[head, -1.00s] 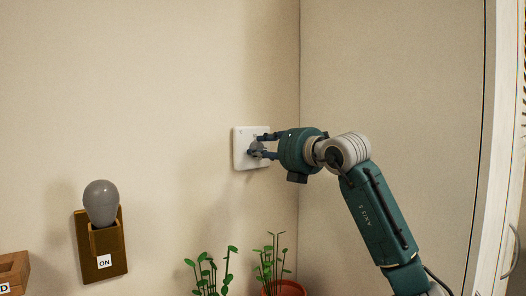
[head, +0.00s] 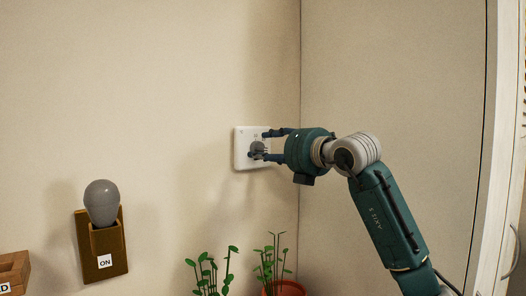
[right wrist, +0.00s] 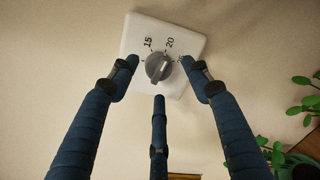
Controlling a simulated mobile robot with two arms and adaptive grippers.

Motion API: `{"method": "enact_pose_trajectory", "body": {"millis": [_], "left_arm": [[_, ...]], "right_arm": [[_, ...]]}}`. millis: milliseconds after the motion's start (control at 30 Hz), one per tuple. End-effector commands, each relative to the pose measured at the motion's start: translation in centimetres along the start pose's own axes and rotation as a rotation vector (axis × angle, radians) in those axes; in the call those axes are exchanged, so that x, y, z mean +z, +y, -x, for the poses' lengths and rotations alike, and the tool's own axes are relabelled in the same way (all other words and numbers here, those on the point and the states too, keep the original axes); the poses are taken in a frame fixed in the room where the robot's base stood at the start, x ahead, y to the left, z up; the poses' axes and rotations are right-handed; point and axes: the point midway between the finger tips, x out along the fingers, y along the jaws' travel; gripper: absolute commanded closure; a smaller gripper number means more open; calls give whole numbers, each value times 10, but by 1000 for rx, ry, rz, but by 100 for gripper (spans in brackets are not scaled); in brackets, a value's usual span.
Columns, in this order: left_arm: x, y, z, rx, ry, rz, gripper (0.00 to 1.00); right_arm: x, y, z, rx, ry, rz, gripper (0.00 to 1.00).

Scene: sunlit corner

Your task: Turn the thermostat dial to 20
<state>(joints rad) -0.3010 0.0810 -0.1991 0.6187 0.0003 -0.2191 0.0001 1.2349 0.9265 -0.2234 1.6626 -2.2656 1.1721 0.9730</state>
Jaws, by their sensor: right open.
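The thermostat is a white square plate (head: 243,157) on the wall near the corner, with a grey round dial (head: 257,148) at its middle. The printed 15 is up and left of the dial; another number on the right is partly hidden by a finger. My right gripper (head: 268,146) is open, its dark blue fingers spread around the dial with gaps visible beside it. My left gripper is not in view.
A brown wall box (head: 116,247) labelled ON, with a grey bulb-shaped knob (head: 102,203), is at the lower left. A wooden block (head: 14,270) is at the left edge. Green plants (head: 212,275) and an orange pot (head: 289,289) stand below the thermostat. The wall around the plate is clear.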

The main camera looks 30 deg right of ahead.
Motion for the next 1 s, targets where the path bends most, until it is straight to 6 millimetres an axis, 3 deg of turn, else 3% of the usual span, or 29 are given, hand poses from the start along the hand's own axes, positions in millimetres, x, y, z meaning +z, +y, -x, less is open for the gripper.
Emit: {"method": "enact_pose_trajectory", "body": {"millis": [200,433,600,1000], "left_arm": [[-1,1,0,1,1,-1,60],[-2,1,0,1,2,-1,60],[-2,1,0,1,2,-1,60],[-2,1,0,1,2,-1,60]], "right_arm": [[0,-1,48,-4,-2,5,52],[-1,-2,86,-5,2,2,52],[-2,-1,97,-3,3,1,52],[-2,0,98,-2,3,0,52]]}}
